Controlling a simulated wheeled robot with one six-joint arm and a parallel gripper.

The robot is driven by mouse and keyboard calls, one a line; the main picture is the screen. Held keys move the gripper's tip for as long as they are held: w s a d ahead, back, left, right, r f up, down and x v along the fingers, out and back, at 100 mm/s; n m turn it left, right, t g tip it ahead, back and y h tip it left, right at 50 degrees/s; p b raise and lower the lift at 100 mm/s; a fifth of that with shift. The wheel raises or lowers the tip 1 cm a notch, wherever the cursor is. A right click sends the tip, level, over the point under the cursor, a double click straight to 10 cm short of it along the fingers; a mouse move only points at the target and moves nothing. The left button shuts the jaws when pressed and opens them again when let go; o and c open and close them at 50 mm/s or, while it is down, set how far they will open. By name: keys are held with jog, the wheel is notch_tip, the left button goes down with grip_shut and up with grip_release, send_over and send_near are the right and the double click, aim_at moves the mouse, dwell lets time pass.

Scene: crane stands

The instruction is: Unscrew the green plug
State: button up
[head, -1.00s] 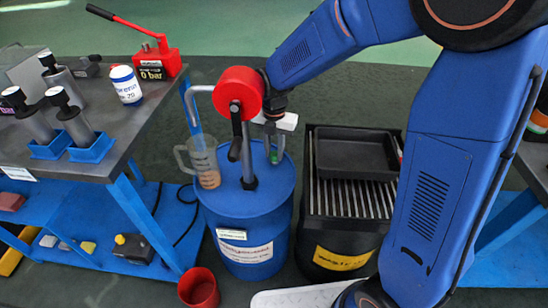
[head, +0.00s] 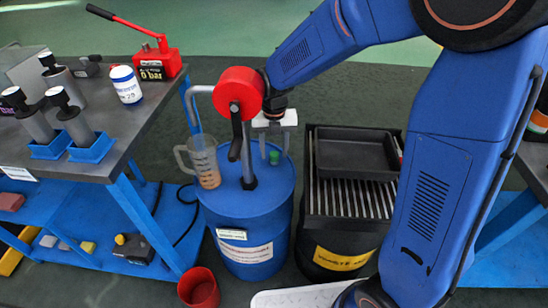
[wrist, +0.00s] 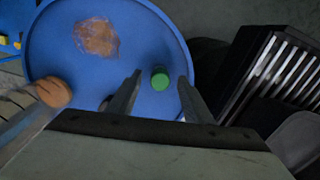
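The green plug (head: 274,157) stands on the lid of the blue drum (head: 248,262), right of the pump post. It also shows in the wrist view (wrist: 160,77), a little beyond and between the fingertips. My gripper (head: 273,135) is above the plug with its fingers pointing down. In the wrist view the two fingers (wrist: 158,88) are apart with nothing between them at their tips, so it is open. I cannot tell the exact height of the gap to the plug.
A red-wheeled pump (head: 238,92) and a measuring jug (head: 203,162) stand on the drum's left side. A black grated waste bin (head: 348,232) is on the right. A red cup (head: 198,288) is on the floor. A workbench (head: 130,140) is on the left.

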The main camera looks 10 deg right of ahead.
jog(key=shift+c, duration=0.8)
jog(key=m, duration=2.5)
jog(key=shift+m, duration=0.4)
jog(key=shift+c, duration=0.4)
grip_shut()
jog(key=shift+r, duration=0.1)
